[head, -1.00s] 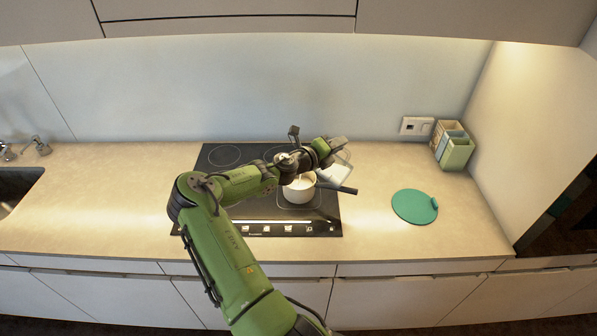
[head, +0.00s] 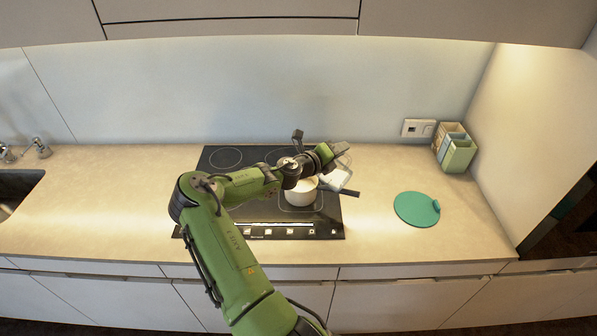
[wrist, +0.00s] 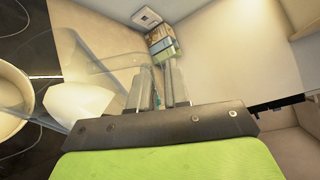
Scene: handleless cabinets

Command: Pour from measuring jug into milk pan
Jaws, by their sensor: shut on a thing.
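The milk pan (head: 299,197) is small and white with a dark handle. It sits on the black hob, partly hidden by my arm, and its pale rim and wall show at the left edge of the wrist view (wrist: 12,105). The measuring jug (head: 337,180) is clear with white contents and is tilted beside and above the pan. In the wrist view the jug (wrist: 95,55) leans left toward the pan, with the white contents toward that side. My gripper (wrist: 167,85) is shut on the jug. I cannot make out a falling stream.
The hob (head: 225,158) lies under the pan. A round green mat (head: 414,208) lies to the right on the counter (head: 120,200). A divided box (head: 455,148) stands in the back right corner by a wall socket (head: 418,128). The counter left of the hob is clear.

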